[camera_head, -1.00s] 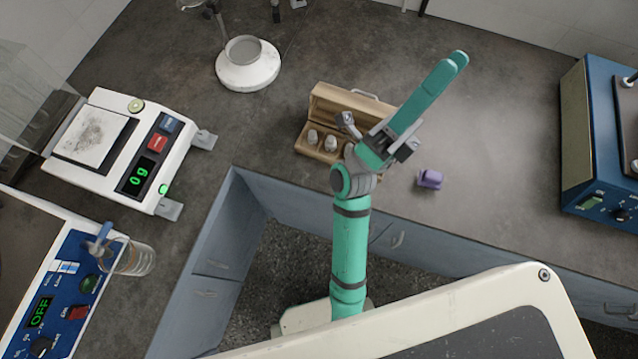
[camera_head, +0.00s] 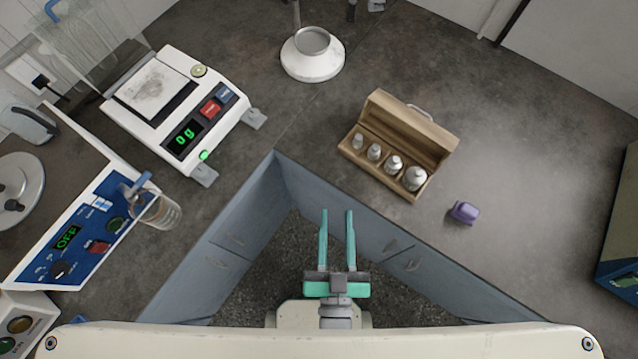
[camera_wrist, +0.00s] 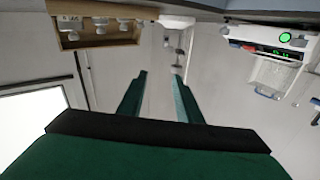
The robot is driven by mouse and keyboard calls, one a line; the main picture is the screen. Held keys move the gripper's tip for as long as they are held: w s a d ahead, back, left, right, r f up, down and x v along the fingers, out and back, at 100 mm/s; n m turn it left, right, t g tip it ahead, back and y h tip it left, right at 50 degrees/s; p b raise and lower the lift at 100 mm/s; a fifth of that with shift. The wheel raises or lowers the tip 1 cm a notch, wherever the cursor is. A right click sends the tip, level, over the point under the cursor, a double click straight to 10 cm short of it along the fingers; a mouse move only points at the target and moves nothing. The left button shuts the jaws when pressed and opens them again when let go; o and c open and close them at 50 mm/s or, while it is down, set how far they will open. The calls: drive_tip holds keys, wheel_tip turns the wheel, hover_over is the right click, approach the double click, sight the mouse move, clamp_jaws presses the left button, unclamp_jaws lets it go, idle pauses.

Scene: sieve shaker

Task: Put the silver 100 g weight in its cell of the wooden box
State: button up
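The wooden box (camera_head: 381,112) stands open on the counter, its lid tipped back. A row of several silver knobbed weights stands upright in its cells, growing larger to the right. The largest weight (camera_head: 415,179) is in the right-hand end cell. I cannot read which is the 100 g one. No loose silver weight shows on the counter. My gripper (camera_head: 337,212) is open and empty, its two green fingers apart, over the floor gap in front of the counter, short of the box. In the wrist view the box (camera_wrist: 110,42) shows upper left, apart from the fingers (camera_wrist: 160,74).
A purple block (camera_head: 463,212) lies right of the box. A balance (camera_head: 187,120) reading 0 g stands left, with a glass beaker (camera_head: 158,211) and blue control panel nearer. A round white stand (camera_head: 313,62) is behind. A blue device (camera_head: 622,240) is far right.

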drive_tip(key=s+a+f+n+g, duration=0.1)
drive_tip(key=s+a+f+g, duration=0.2)
drive_tip(key=s+f, duration=0.2)
drive_tip(key=shift+s+a, duration=0.4)
drive_tip(key=shift+s, duration=0.3)
drive_tip(key=shift+r, duration=0.1)
idle(0.5)
